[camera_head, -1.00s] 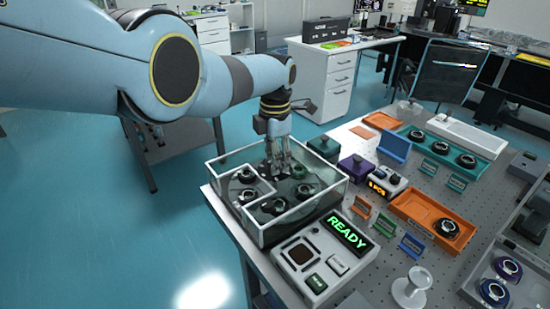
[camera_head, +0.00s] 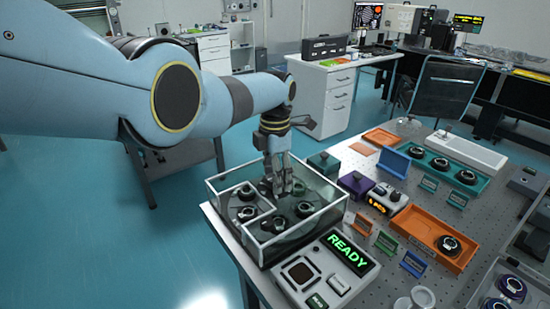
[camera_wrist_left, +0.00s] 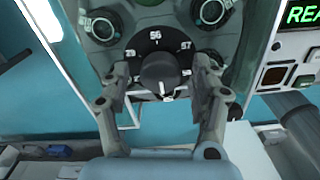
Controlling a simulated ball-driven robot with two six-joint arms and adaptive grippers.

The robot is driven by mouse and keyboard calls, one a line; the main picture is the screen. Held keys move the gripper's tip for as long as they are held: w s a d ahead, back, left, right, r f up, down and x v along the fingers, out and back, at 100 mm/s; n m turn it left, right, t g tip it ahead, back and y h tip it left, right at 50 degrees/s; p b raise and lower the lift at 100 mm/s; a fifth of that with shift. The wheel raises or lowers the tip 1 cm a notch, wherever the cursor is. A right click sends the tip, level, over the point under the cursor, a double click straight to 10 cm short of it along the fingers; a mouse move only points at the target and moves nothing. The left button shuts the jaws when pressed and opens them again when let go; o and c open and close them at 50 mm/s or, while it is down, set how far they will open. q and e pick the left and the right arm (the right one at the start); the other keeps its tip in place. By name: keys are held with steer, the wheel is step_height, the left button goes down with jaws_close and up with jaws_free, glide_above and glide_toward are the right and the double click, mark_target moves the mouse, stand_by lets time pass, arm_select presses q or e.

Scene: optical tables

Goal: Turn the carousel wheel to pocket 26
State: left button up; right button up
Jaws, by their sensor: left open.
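The carousel wheel (camera_head: 262,207) is a dark disc holding several round dark pieces, inside a clear-walled box (camera_head: 262,252) at the table's near left corner. My left gripper (camera_head: 282,190) reaches down into the box over the wheel. In the left wrist view, a dark round knob (camera_wrist_left: 160,73) with a pale pointer sits at the wheel's centre, with numbers around it; 56 is at the top and 57 at the right. My left gripper's fingers (camera_wrist_left: 162,82) are open, one on each side of the knob; contact cannot be told. My right gripper is out of view.
A grey console (camera_head: 322,275) with a green READY display (camera_head: 347,252) stands beside the box. Small teal and purple boxes (camera_head: 356,184), an orange tray (camera_head: 420,232) and a teal tray (camera_head: 445,165) lie beyond. The box walls surround the gripper.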

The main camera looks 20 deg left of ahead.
arm_select(q)
step_height(320, 180, up, 12)
steer(key=shift+f, duration=0.15)
stand_by(0.5)
